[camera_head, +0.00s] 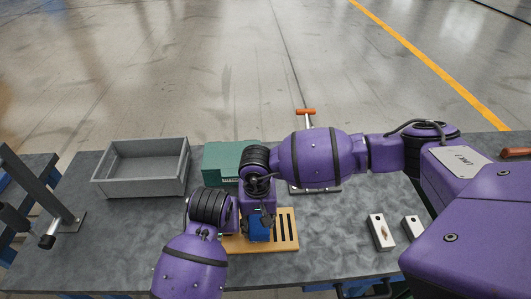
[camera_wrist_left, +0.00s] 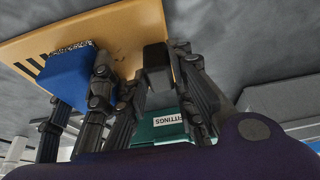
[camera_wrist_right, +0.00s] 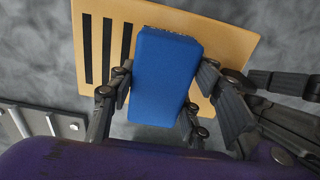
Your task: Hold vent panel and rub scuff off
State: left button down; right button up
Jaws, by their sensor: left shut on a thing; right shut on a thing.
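The vent panel (camera_head: 286,230) is a tan plate with dark slots on the table. It also shows in the left wrist view (camera_wrist_left: 120,30) and the right wrist view (camera_wrist_right: 225,45). My right gripper (camera_wrist_right: 166,76) is shut on a blue block (camera_wrist_right: 165,80) with a speckled grey face, held against or just above the panel; contact is not clear. The block also shows in the head view (camera_head: 259,228). My left gripper (camera_wrist_left: 172,62) is shut on the panel's edge, beside the right gripper; my arm mostly hides it in the head view.
A grey open bin (camera_head: 143,188) stands at the back left. A green box (camera_head: 221,163), labelled FITTINGS, is behind the panel. Metal blocks (camera_head: 381,233) lie to the right.

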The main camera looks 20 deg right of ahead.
jog(key=shift+f, duration=0.15)
jog(key=shift+a, duration=0.3)
jog(key=shift+s+d, duration=0.3)
jog(key=shift+d, duration=0.4)
jog(key=shift+s+d, duration=0.3)
jog(key=shift+d, duration=0.4)
jog(key=shift+d+r, duration=0.2)
jog(key=shift+f, duration=0.2)
